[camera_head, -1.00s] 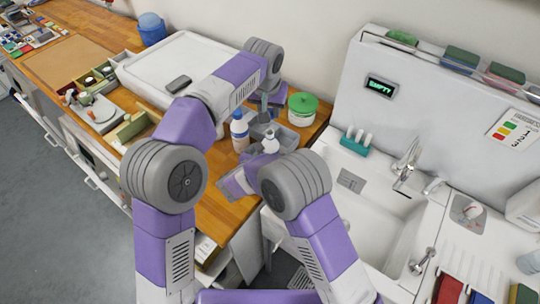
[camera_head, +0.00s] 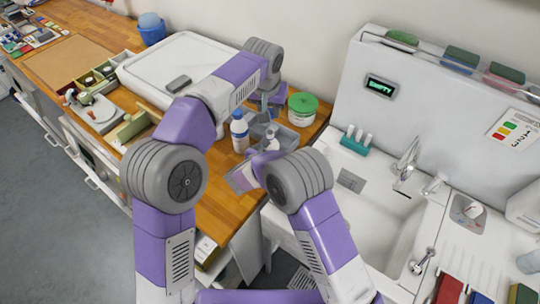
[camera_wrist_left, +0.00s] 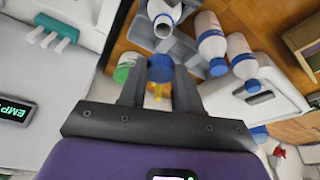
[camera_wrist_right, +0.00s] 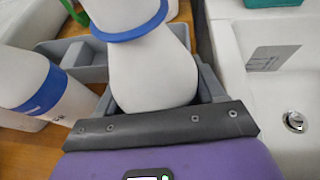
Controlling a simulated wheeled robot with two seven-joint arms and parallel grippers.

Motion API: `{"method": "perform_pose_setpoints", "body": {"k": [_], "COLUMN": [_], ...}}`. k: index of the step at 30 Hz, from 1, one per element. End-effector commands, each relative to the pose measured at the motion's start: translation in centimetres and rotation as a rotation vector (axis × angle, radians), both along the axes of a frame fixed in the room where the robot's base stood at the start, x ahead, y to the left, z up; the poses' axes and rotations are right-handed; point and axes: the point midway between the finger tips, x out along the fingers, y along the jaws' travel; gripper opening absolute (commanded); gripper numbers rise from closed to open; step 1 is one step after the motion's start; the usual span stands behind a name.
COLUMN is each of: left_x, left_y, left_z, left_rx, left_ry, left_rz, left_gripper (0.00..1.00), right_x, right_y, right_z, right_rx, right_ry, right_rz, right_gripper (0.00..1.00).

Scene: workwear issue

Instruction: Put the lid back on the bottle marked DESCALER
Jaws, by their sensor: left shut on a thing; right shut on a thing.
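My left gripper (camera_wrist_left: 160,80) is shut on a blue lid (camera_wrist_left: 160,68), held between its fingertips. In the head view this gripper (camera_head: 265,108) is over the back of the wooden counter. A white bottle with an open, dark mouth (camera_wrist_left: 164,24) shows just beyond the lid, apart from it. My right gripper (camera_wrist_right: 155,95) is shut on a white bottle with a blue neck ring (camera_wrist_right: 150,65); its top is cut off in the right wrist view. In the head view the white bottle (camera_head: 272,142) is partly hidden by my right arm. No DESCALER marking is readable.
Capped bottles with blue lids (camera_wrist_left: 211,45) (camera_wrist_left: 243,62) stand close by. A grey divided tray (camera_head: 288,136) lies around the work spot. A green-lidded tub (camera_head: 302,108) stands behind it. The sink (camera_head: 375,190) is to the right, a large white box (camera_head: 180,62) to the left.

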Motion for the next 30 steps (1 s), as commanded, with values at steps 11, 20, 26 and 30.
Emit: {"method": "perform_pose_setpoints", "body": {"k": [11,20,26,30], "left_x": [-0.1,-0.2,-0.2,-0.2], "left_y": [0.1,0.1,0.1,0.1], "left_z": [-1.6,-5.0,-5.0,-5.0], "left_rx": [0.002,0.0,0.0,0.0], "left_ry": [0.004,0.001,0.001,0.0], "left_rz": [0.0,0.001,0.001,0.0], "left_gripper": [0.0,0.0,0.0,0.0], "right_x": [0.0,0.0,0.0,0.0], "right_y": [0.0,0.0,0.0,0.0], "right_z": [0.0,0.0,0.0,0.0], "right_rx": [0.0,0.0,0.0,0.0], "right_ry": [0.0,0.0,-0.001,-0.001], "right_rz": [0.0,0.0,0.0,0.0], "right_gripper": [0.13,0.13,0.13,0.13]}}
